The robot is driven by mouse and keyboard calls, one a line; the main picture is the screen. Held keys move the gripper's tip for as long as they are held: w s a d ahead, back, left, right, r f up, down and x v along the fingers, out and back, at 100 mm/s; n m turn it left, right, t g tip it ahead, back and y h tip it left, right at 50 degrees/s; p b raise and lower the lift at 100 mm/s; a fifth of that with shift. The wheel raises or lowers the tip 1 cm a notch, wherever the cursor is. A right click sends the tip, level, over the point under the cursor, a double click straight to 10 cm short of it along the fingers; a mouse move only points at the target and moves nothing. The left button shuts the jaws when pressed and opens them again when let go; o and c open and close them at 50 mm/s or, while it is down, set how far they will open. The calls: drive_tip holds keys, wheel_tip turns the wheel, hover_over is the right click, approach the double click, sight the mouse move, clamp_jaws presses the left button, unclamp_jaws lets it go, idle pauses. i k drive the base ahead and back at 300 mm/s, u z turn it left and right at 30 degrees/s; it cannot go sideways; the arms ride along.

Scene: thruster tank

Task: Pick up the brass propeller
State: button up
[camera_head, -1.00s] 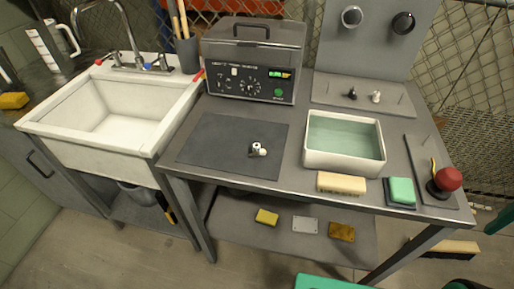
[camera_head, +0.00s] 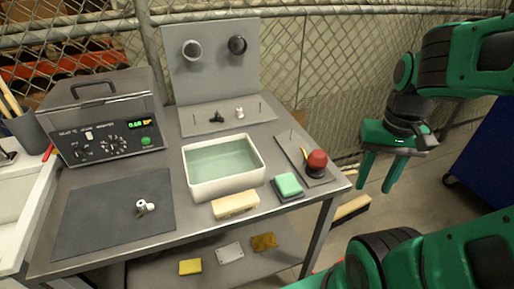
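I cannot make out a clearly brass propeller. A small dark propeller-like piece (camera_head: 216,118) and a pale one (camera_head: 240,113) stand on the grey base of the upright panel at the back. A small white-and-metal part (camera_head: 146,207) lies on the dark mat (camera_head: 90,215). A thin yellow piece (camera_head: 304,156) shows beside a red ball-topped part (camera_head: 316,162) on the grey plate (camera_head: 289,147) at the right; its shape is too small to tell. My gripper (camera_head: 378,186) is open and empty, pointing down, right of the table and apart from everything on it.
A white basin of greenish water (camera_head: 257,146) stands mid-table. A cream block (camera_head: 236,205) and a green sponge (camera_head: 288,184) lie in front. A grey tester box (camera_head: 108,125) is at the back left. The upright panel (camera_head: 214,75) and mesh fence (camera_head: 320,60) bound the back.

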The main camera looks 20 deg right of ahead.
sight(141, 206)
drive_tip(key=z, duration=0.8)
drive_tip(key=k, duration=1.15)
drive_tip(key=u, duration=0.9)
drive_tip(key=i, duration=1.05)
drive_tip(key=z, duration=0.05)
